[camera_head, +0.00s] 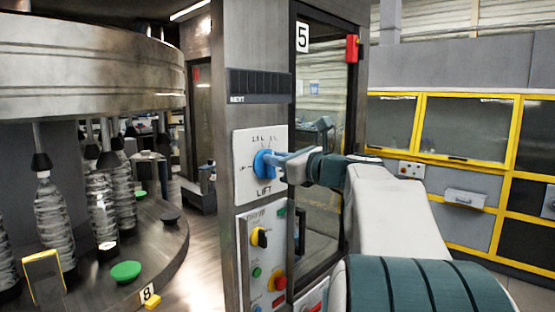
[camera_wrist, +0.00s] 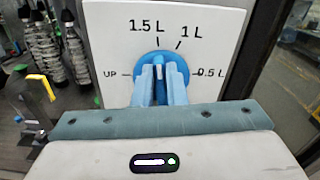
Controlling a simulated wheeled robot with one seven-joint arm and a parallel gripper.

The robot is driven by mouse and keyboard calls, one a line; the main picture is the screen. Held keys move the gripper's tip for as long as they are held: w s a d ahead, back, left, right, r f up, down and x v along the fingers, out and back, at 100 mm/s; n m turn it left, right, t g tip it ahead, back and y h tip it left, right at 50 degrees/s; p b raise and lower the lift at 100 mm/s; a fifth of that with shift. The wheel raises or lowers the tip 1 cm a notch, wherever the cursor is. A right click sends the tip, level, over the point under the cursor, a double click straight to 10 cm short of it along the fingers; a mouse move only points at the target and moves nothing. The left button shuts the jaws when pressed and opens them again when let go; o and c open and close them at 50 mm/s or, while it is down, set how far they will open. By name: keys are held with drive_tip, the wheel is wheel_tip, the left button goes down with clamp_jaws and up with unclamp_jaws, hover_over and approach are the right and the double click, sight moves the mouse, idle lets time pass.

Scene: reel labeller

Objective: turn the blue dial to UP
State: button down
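The blue dial (camera_wrist: 180,72) sits on a white plate (camera_wrist: 215,25) marked UP at the left, 1.5 L and 1 L at the top and 0.5 L at the right. Its raised grip stands about upright in the wrist view, toward the 1.5 L mark. In the head view the dial (camera_head: 262,163) is above the word LIFT. My gripper (camera_wrist: 159,78) reaches it from the right in the head view. Its two blue fingers are close together, one on each side of the dial's grip, and look shut on it. The fingers hide the dial's lower part.
A lower panel (camera_head: 250,225) carries a black knob on yellow, buttons and a red knob. A glass door (camera_head: 320,240) stands right of the post. A round bottle carousel (camera_head: 150,262) is at the left. Yellow-framed cabinets (camera_head: 465,130) stand behind at the right.

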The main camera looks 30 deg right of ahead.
drive_tip(key=shift+f+n+b, duration=0.15)
drive_tip(key=shift+n+b, duration=0.15)
drive_tip(key=shift+b, duration=0.15)
drive_tip(key=n+b, duration=0.2)
drive_tip(key=b, duration=0.1)
drive_tip(key=n+b, duration=0.3)
drive_tip(key=a+f+n+b, duration=0.1)
drive_tip(key=n+b, duration=0.2)
drive_tip(key=shift+s+a+b, duration=0.1)
drive_tip(key=shift+s+b, duration=0.1)
drive_tip(key=shift+b, duration=0.1)
drive_tip(key=n+b, duration=0.2)
drive_tip(key=n, duration=0.1)
drive_tip(key=n+b, duration=0.1)
drive_tip(key=b, duration=0.1)
drive_tip(key=shift+s+a+f, duration=0.1)
drive_tip(key=shift+a+f, duration=0.05)
drive_tip(key=shift+f, duration=0.15)
drive_tip(key=shift+f+n+b, duration=0.1)
drive_tip(key=shift+n+b, duration=1.25)
drive_tip(key=shift+n, duration=0.55)
drive_tip(key=c, duration=1.5)
unclamp_jaws()
drive_tip(key=shift+o, duration=0.2)
drive_tip(key=shift+s, duration=0.1)
